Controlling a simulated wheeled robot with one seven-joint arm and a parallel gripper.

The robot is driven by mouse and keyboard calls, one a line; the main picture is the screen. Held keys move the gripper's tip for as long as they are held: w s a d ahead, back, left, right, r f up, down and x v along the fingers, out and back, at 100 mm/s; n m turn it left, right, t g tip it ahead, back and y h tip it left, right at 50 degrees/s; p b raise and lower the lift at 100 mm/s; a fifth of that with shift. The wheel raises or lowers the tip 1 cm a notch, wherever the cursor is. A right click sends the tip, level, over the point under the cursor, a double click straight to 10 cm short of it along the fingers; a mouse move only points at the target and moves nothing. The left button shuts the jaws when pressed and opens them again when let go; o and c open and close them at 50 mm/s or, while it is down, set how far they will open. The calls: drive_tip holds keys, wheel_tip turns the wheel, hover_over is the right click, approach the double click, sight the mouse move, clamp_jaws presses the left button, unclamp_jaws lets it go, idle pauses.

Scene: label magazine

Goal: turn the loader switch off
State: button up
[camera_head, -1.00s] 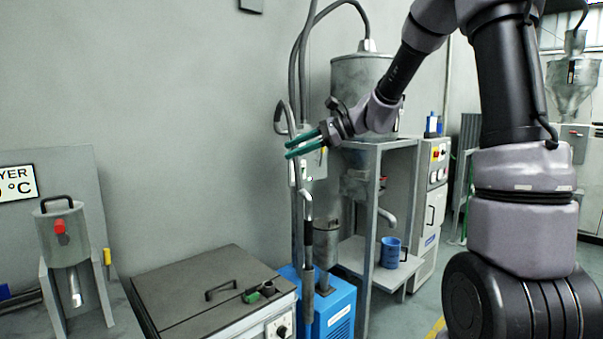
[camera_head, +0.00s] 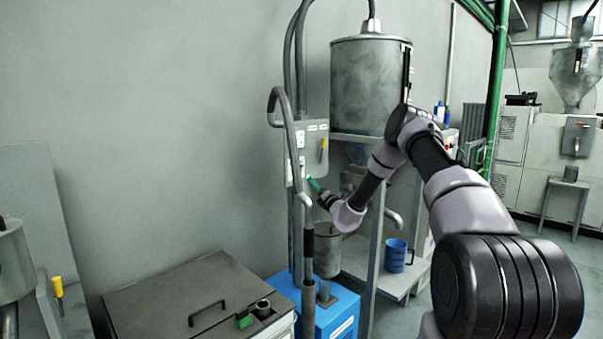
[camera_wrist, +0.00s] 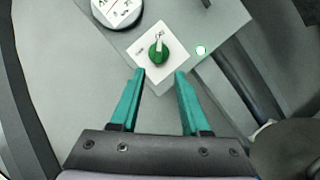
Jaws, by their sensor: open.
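The loader switch is a green rotary knob (camera_wrist: 158,54) on a white square plate (camera_wrist: 146,65) with small lettering, in the wrist view. The lettering is too small to read surely. The knob is hard to make out there.
A thick grey hose (camera_head: 278,100) hangs in front of the box's left. A blue machine (camera_head: 335,315) stands underneath.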

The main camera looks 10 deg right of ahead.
sight(301, 171)
drive_tip(key=x, duration=1)
drive_tip(key=shift+w+a+r, duration=0.1)
drive_tip(key=shift+w+a, duration=0.05)
clamp_jaws()
